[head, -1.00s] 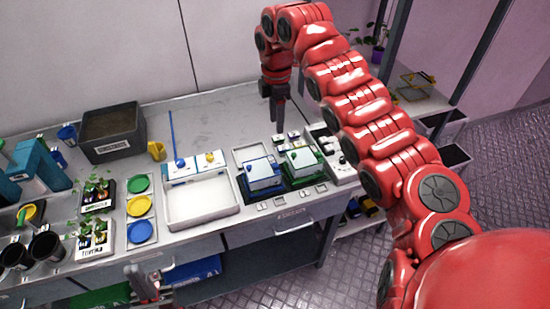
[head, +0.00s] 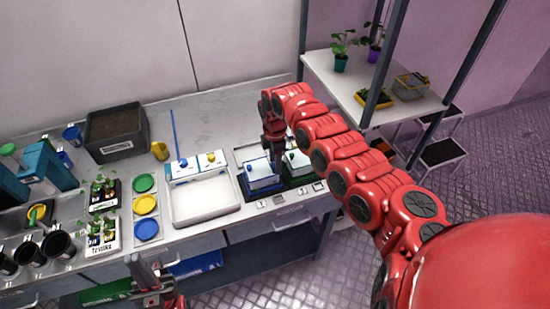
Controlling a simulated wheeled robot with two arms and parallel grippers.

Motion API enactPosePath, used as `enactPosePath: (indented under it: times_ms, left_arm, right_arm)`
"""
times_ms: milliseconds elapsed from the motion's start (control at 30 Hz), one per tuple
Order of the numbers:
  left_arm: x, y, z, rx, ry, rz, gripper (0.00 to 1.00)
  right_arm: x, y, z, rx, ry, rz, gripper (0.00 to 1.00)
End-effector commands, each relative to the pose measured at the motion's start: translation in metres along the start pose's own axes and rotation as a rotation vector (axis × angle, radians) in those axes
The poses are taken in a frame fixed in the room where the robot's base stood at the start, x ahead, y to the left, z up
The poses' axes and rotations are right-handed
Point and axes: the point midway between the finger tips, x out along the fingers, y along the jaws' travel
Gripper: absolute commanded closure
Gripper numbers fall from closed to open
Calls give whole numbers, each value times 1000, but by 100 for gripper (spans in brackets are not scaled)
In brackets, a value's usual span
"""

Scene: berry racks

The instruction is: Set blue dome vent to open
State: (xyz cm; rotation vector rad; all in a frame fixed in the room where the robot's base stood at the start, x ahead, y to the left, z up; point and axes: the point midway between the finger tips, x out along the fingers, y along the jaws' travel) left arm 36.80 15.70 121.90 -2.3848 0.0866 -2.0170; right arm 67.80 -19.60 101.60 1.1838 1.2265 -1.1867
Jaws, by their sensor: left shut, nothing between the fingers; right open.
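The blue dome (head: 262,181) is a pale box-shaped cover on a blue base, at the right part of the bench in the head view. A small blue knob (head: 249,168) shows on its top left; whether its vent is open or shut is too small to tell. My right gripper (head: 278,158) points down at the dome's far right edge, in front of part of it. It is open; whether it touches the dome is unclear. My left gripper (head: 150,283) is low at the bench's front, far from the dome, shut and empty.
A green-based dome (head: 300,160) stands close on the right, partly behind my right arm. A white tray (head: 203,220) with blue and yellow knobbed boxes behind it is on the left. Label tiles lie in front. The bench behind is mostly clear.

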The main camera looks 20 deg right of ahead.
Motion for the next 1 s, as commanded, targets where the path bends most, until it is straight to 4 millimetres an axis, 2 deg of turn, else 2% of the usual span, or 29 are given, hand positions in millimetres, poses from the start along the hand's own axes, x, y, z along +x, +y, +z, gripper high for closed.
enactPosePath:
  times_ms: [133, 367, 400, 667, 1000]
  left_arm:
    - [3, 0, -1, 0, 0, 0, 100]
    - [3, 0, 0, 0, 0, 0, 100]
    - [3, 0, 0, 0, 0, 0, 100]
    - [3, 0, 0, 0, 0, 0, 100]
    - [3, 0, -1, 0, 0, 0, 100]
  right_arm:
    - [7, 1, 0, 0, -1, 3, 52]
    - [9, 1, 0, 0, 0, 4, 52]
    - [9, 1, 0, 0, 0, 4, 54]
    - [9, 1, 0, 0, 0, 3, 100]
    - [9, 0, 0, 0, 0, 3, 100]
